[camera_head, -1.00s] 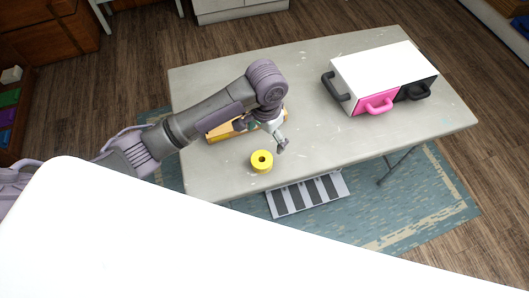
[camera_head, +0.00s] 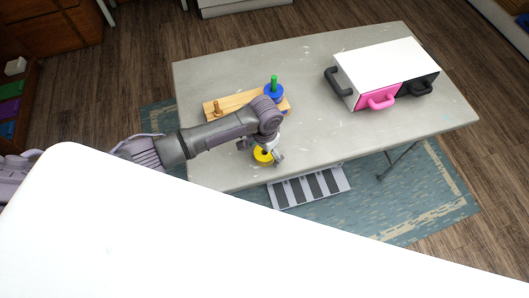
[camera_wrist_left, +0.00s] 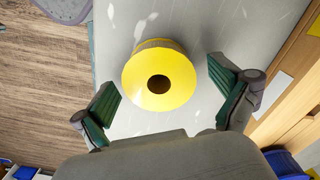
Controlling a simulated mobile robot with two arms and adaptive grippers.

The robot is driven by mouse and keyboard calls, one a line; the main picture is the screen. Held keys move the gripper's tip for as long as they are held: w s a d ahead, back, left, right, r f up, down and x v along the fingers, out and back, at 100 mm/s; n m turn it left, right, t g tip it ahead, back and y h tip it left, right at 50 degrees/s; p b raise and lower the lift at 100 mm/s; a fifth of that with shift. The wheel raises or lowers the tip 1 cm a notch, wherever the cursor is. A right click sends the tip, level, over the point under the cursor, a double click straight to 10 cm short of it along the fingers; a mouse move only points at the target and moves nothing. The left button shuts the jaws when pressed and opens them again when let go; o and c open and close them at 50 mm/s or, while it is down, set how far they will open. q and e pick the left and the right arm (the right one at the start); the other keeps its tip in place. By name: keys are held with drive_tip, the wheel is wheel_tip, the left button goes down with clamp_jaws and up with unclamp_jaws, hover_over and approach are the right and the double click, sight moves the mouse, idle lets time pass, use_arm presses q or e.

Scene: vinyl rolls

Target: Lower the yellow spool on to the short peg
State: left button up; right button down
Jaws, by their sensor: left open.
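The yellow spool (camera_head: 262,157) stands upright on the grey table near its front edge, its hole facing up. My left gripper (camera_head: 261,151) is over it, open, with its fingers on either side. In the left wrist view the yellow spool (camera_wrist_left: 178,85) lies between the two open green-padded fingers (camera_wrist_left: 167,97), with gaps on both sides. A wooden base (camera_head: 240,101) lies behind my arm. Its short brown peg (camera_head: 216,107) is bare at the left end. A taller green peg (camera_head: 274,82) at the right carries a blue spool (camera_head: 274,92). My right gripper is out of view.
A striped grey object (camera_head: 308,186) is below the front edge.

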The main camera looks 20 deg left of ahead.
use_arm(q)
drive_tip(key=shift+c, duration=0.2)
drive_tip(key=shift+c, duration=1.4)
drive_tip(key=c, duration=0.9)
drive_tip(key=shift+r, duration=0.15)
wheel_tip(320, 180, up, 4)
drive_tip(key=shift+r+b, duration=0.1)
drive_tip(key=shift+b, duration=0.2)
drive_tip(key=w+d+r+b, duration=0.3)
drive_tip(key=w+d+r, duration=0.3)
drive_tip(key=d, duration=0.3)
drive_tip(key=shift+w+r, duration=0.3)
drive_tip(key=shift+w, duration=0.55)
